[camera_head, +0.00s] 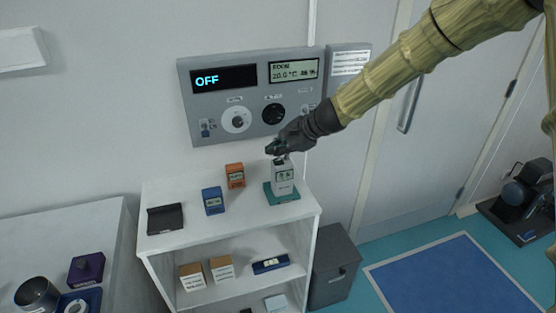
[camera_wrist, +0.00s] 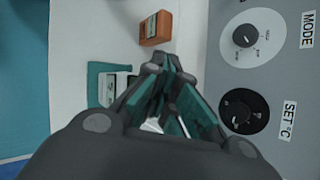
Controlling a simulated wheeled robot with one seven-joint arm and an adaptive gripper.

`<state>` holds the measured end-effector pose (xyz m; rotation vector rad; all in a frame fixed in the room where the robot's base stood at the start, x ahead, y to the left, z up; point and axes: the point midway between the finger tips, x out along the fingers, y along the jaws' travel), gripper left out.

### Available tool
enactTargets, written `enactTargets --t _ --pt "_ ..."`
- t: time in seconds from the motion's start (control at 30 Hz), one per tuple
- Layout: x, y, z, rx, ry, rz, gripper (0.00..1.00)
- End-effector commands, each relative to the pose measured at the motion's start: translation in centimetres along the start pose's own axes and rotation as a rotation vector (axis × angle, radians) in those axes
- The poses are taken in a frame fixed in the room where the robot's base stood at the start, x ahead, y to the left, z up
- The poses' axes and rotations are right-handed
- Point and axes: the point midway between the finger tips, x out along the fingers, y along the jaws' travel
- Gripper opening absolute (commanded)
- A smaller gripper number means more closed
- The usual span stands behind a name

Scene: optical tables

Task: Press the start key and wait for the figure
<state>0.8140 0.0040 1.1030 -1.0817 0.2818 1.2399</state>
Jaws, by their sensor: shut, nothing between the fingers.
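My gripper (camera_head: 272,149) is shut and empty, above a pale grey instrument (camera_head: 285,181) on a teal base (camera_head: 283,196) at the right end of the shelf top. In the wrist view my gripper's fingertips (camera_wrist: 166,62) are together, and part of the instrument (camera_wrist: 113,87) shows to their left. I cannot tell whether the fingers touch the instrument. No start key can be made out; the gripper hides part of the instrument's top.
A wall panel (camera_head: 257,131) behind carries a display (camera_head: 224,78) reading OFF, a room readout (camera_head: 294,70) and two knobs. An orange device (camera_head: 235,176), a blue device (camera_head: 213,200) and a black tray (camera_head: 165,218) stand on the white shelf unit (camera_head: 185,241).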

Motion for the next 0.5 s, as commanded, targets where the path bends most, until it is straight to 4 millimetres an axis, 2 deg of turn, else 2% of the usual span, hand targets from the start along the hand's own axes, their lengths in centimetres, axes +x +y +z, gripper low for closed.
enactTargets --t 0.5 --pt "-2.4 -1.8 1.8 0.0 0.0 -0.001 0.0"
